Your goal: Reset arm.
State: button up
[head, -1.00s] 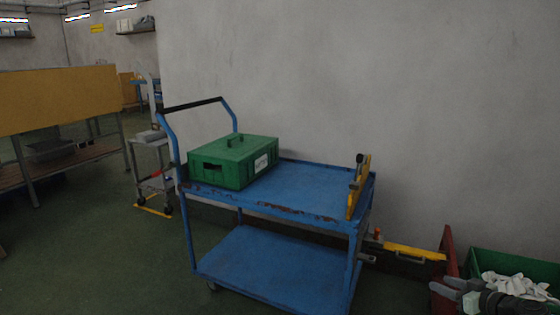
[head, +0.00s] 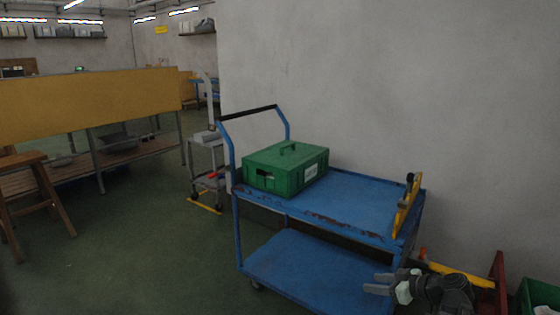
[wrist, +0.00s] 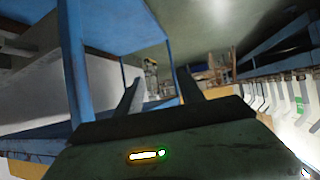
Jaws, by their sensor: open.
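My gripper (head: 376,284) is at the lower right of the head view, in front of the blue cart's right end, with its fingers pointing left. The fingers are apart and nothing shows between them. In the wrist view the two dark fingers of my gripper (wrist: 160,90) also stand apart, with blue cart posts (wrist: 75,60) close by and the room behind, tilted.
The blue cart (head: 300,264) stands by the grey wall with a green lidded box (head: 272,178) on top and a yellow level (head: 408,205) at its right end. A green crate (head: 540,297) is cut off at lower right. A wooden stool (head: 45,190) stands left. Floor between is clear.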

jog(key=s+a+f+g+h+p, duration=0.2)
jog(key=s+a+g, duration=0.15)
jog(key=a, duration=0.95)
jog(key=s+a+f+g+h+p, duration=0.1)
jog(key=s+a+f+g+p, duration=0.3)
jog(key=a, duration=0.8)
jog(key=d+m+g+h+b, duration=0.1)
jog(key=d+m+g+h, duration=0.1)
jog(key=d+m+h, duration=0.35)
notch_tip(320, 180, up, 38)
jog(key=d+m+y+p, duration=0.1)
jog(key=m+p, duration=0.1)
jog(key=p, duration=3.5)
jog(key=shift+s+p, duration=0.2)
jog(key=shift+p, duration=0.2)
